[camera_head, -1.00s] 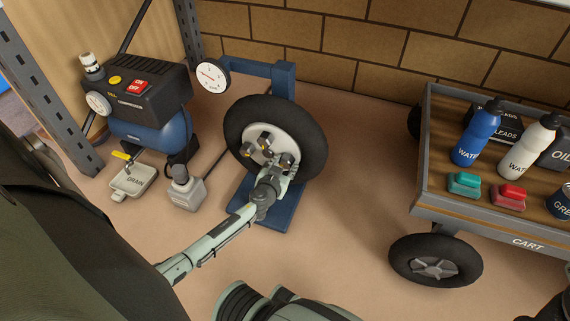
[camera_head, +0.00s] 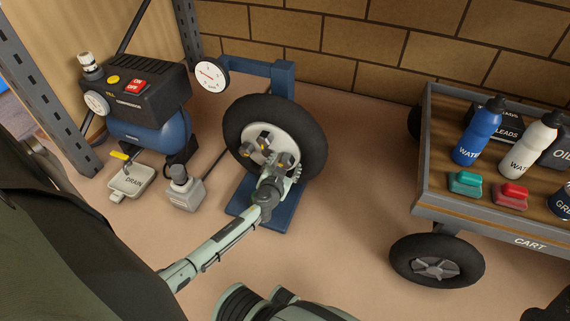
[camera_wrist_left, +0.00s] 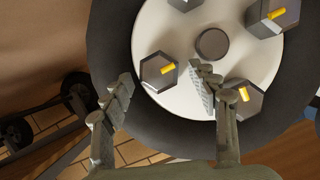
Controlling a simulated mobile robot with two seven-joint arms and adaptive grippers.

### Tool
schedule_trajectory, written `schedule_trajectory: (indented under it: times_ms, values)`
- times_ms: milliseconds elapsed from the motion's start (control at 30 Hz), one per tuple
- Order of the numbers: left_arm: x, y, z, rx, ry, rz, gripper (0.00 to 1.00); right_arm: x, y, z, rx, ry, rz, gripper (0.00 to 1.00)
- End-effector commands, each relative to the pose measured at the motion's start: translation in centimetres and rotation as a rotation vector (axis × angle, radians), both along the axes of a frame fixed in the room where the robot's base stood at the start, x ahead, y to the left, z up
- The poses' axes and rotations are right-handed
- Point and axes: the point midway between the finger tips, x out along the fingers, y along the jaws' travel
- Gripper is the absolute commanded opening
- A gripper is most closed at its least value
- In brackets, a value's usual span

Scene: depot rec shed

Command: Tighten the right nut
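The wheel (camera_head: 234,118) stands upright on a blue stand, with a pale hub carrying several dark hexagonal nuts. The right nut (camera_head: 286,159) is on the hub's right side, close to my left gripper (camera_head: 281,173). In the left wrist view, a nut with a yellow mark (camera_wrist_left: 158,72) appears between the two spread fingers of my left gripper (camera_wrist_left: 161,74); this looks like the right nut, as that view seems turned over. The fingers are open, with visible gaps beside the nut. Another nut (camera_wrist_left: 245,98) lies beyond the other finger, partly covered by it. My right gripper is not in view.
A loaded cart (camera_head: 470,222) is at the right. Floor between wheel and cart is clear.

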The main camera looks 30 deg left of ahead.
Motion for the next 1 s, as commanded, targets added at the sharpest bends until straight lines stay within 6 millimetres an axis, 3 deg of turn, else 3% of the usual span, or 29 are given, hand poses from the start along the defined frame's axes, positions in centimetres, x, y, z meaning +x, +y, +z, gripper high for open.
schedule_trajectory:
  times_ms: [233,367,800,1000]
  values:
    - [-0.1,0.0,0.0,-0.001,0.000,0.000,0.60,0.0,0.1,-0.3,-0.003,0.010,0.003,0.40]
    - [-1.1,-0.4,0.3,-0.002,0.000,0.000,0.60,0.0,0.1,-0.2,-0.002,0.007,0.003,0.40]
    - [-8.7,-3.1,3.5,-0.001,0.002,0.001,0.60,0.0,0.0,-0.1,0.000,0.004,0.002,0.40]
    - [-10.3,-3.7,4.3,-0.001,0.001,0.001,0.60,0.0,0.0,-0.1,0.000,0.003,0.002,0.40]
